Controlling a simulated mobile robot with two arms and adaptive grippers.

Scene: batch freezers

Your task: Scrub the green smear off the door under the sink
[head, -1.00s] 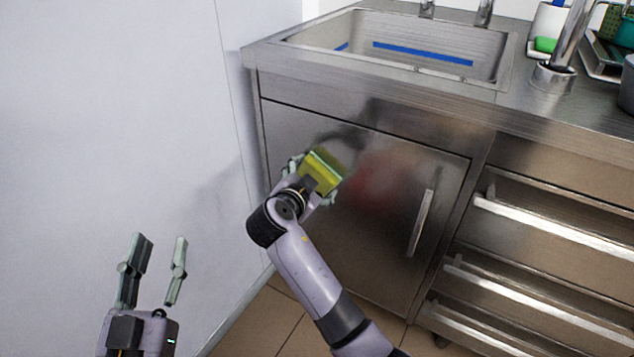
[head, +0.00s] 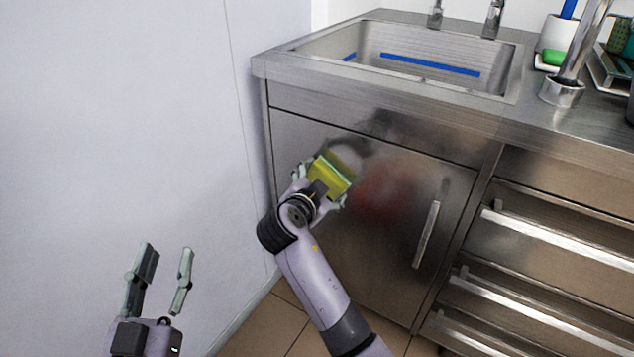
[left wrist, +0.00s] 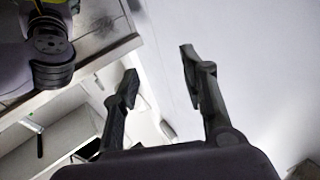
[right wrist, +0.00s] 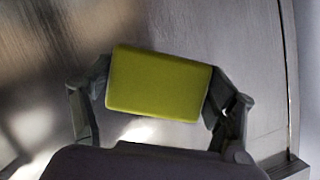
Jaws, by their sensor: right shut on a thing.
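The steel door (head: 390,255) under the sink (head: 425,62) is closed, with a bar handle (head: 427,234) on its right side. My right gripper (head: 325,181) is shut on a yellow-green sponge (head: 331,174), held at the upper left part of the door. In the right wrist view the sponge (right wrist: 158,82) sits between both fingers, in front of the steel. Whether it touches the door cannot be told. No green smear shows; the sponge and gripper hide part of the door. A blurred reddish patch shows on the door. My left gripper (head: 165,280) is open and empty near the white wall.
A white wall (head: 150,130) stands close on the left. Drawers with long bar handles (head: 555,240) are to the right of the door. A faucet (head: 565,85), a green item (head: 553,57) and a white container stand on the counter. Tiled floor shows below.

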